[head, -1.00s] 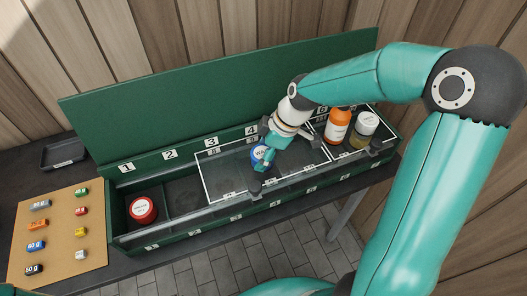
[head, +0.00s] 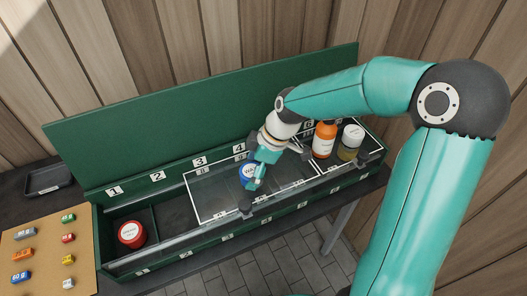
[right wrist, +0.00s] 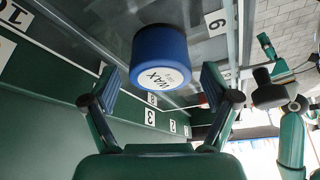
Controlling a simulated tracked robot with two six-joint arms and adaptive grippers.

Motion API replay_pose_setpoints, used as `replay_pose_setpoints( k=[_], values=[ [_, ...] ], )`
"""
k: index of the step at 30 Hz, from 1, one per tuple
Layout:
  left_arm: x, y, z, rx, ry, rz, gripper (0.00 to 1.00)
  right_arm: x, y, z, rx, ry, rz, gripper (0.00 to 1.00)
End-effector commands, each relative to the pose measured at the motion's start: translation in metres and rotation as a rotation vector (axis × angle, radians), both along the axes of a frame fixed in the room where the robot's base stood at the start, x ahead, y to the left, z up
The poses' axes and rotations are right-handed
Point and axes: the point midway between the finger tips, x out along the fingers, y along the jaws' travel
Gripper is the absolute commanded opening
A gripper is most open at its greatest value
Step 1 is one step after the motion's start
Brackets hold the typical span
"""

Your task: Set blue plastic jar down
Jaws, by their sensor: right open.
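In the right wrist view the jar (right wrist: 160,48) shows large between the two spread fingers, with visible gaps on both sides. My right gripper is open. I cannot tell whether the jar's base rests on the box floor.
A red jar (head: 131,234) sits at the box's left end. An orange bottle (head: 324,140) and a white-capped jar (head: 350,142) stand right of my right gripper. The raised green lid (head: 200,110) is behind. A board (head: 45,262) with small blocks and a black tray (head: 48,181) are left.

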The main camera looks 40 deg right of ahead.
Motion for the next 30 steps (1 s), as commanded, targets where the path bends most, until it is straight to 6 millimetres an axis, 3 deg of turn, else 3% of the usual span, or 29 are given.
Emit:
replay_pose_setpoints(
  k=[15, 21, 30],
  values=[
    [0.0, 0.0, -0.004, 0.0, 0.0, 0.0, 0.57, -0.022, -0.029, 0.088, -0.002, -0.005, -0.001, 0.86],
    [0.0, 0.0, -0.004, 0.0, 0.0, 0.0, 0.57, -0.026, -0.033, 0.101, -0.001, -0.002, 0.0, 0.86],
    [0.0, 0.0, -0.004, 0.0, 0.0, 0.0, 0.57, -0.026, -0.033, 0.102, -0.001, -0.001, 0.0, 0.86]
  ],
)
